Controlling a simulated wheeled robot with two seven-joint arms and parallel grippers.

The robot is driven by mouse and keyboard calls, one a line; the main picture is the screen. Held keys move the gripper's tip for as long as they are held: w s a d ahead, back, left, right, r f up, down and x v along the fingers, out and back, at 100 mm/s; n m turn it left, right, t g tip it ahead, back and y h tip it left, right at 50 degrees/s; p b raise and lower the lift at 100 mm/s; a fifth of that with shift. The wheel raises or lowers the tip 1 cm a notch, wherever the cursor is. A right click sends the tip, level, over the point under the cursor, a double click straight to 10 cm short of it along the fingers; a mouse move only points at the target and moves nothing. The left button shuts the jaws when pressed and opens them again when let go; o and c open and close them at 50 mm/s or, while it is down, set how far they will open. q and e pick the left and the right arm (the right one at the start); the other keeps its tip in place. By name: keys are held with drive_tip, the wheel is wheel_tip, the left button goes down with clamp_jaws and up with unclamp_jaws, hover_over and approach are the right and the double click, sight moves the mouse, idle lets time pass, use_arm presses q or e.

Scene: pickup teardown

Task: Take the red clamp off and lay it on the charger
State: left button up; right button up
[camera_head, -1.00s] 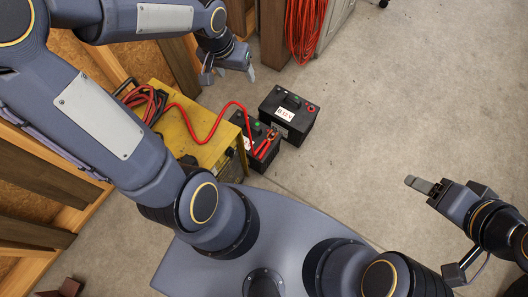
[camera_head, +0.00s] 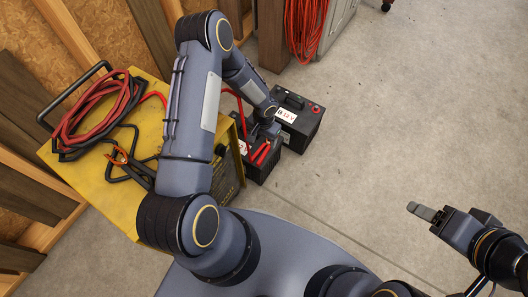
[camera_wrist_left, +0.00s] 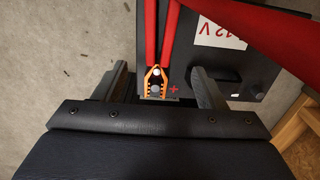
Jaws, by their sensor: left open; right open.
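The red clamp (camera_head: 262,153) sits on the nearer black battery (camera_head: 248,172). My left gripper (camera_head: 266,131) is over that battery. In the wrist view its open fingers (camera_wrist_left: 162,90) stand on both sides of the clamp's jaws, apart from them. The yellow charger (camera_head: 85,182) stands to the left, partly hidden by my left arm. My right gripper (camera_head: 428,214) is open and empty over bare floor at the right.
A red and black cable coil (camera_head: 95,112) lies on the charger's far part, with a black-cabled clamp (camera_head: 120,156) in front of it. A second battery (camera_head: 312,122) stands just behind the nearer one. A cabinet with an orange cord (camera_head: 306,28) is behind. Floor to the right is clear.

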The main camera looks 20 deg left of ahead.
sight(264, 146)
use_arm(q)
wheel_tip(264, 146, down, 6)
drive_tip(key=b, duration=0.2)
drive_tip(key=shift+s+d+b, duration=0.1)
drive_tip(key=shift+s+b, duration=0.05)
drive_tip(key=shift+b, duration=0.2)
drive_tip(key=c, duration=1.2)
drive_tip(key=shift+r, duration=0.2)
